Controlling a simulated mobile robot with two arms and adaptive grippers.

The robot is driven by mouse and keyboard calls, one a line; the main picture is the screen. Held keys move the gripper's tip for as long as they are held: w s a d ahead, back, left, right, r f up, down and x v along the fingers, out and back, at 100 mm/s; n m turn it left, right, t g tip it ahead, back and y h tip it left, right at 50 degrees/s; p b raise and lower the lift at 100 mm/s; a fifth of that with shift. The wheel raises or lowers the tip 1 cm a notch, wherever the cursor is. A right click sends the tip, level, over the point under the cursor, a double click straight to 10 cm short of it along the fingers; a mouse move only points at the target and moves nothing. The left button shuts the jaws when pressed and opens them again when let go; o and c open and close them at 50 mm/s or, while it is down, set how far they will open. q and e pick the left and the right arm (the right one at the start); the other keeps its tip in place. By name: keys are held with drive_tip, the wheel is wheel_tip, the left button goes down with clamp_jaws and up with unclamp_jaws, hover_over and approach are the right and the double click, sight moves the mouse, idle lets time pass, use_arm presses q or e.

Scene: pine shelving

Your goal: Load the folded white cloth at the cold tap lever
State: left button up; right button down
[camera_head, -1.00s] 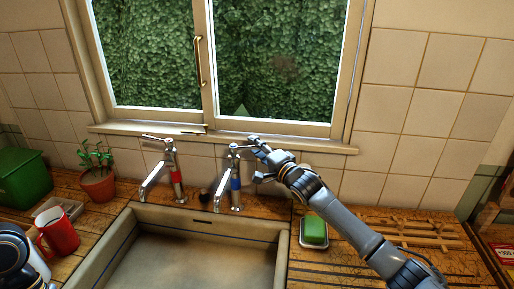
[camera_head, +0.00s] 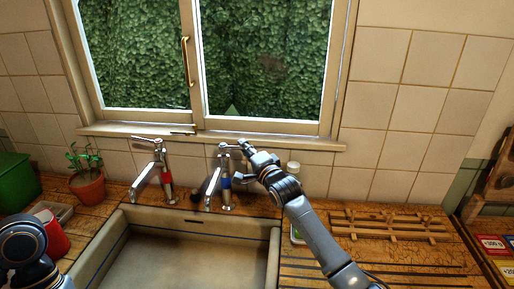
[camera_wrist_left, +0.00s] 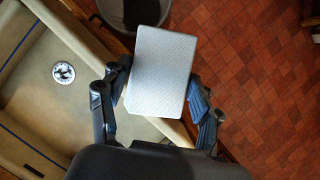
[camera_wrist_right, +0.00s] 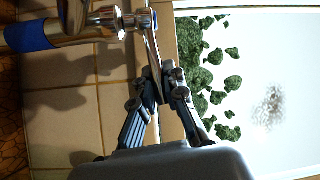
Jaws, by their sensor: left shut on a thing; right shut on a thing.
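The cold tap (camera_head: 225,182), chrome with a blue band, stands behind the sink on the right of the two taps. My right gripper (camera_head: 243,146) is at its lever. In the right wrist view my right gripper (camera_wrist_right: 163,80) is shut on the thin metal lever (camera_wrist_right: 152,45). In the left wrist view my left gripper (camera_wrist_left: 158,90) is shut on the folded white cloth (camera_wrist_left: 165,55), a flat, textured pad held above the sink's edge. In the head view only part of my left arm shows at lower left; its fingers and the cloth are not visible there.
The sink (camera_head: 180,265) lies in front of the taps. The hot tap (camera_head: 160,178) has a red band. A potted plant (camera_head: 88,187), a red mug (camera_head: 53,235) and a green box (camera_head: 15,182) stand left. A wooden rack (camera_head: 390,225) lies right. A bin (camera_wrist_left: 130,12) stands on the floor.

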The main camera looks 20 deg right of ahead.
drive_tip(key=shift+s+a+r+m+h+p, duration=0.1)
drive_tip(key=shift+s+a+m+h+p, duration=0.1)
drive_tip(key=shift+m+h, duration=0.35)
drive_tip(key=shift+s+a+r+m+h+p, duration=0.15)
drive_tip(key=shift+m+h, duration=0.1)
drive_tip(key=shift+h, duration=0.5)
drive_tip(key=shift+f, duration=0.15)
drive_tip(key=c, duration=1.4)
unclamp_jaws()
drive_tip(key=shift+f, duration=0.1)
drive_tip(key=shift+s, duration=0.1)
drive_tip(key=s, duration=1.1)
drive_tip(key=shift+s+a+f, duration=0.25)
drive_tip(key=shift+s+f, duration=0.05)
drive_tip(key=shift+s, duration=0.1)
drive_tip(key=shift+f, duration=0.1)
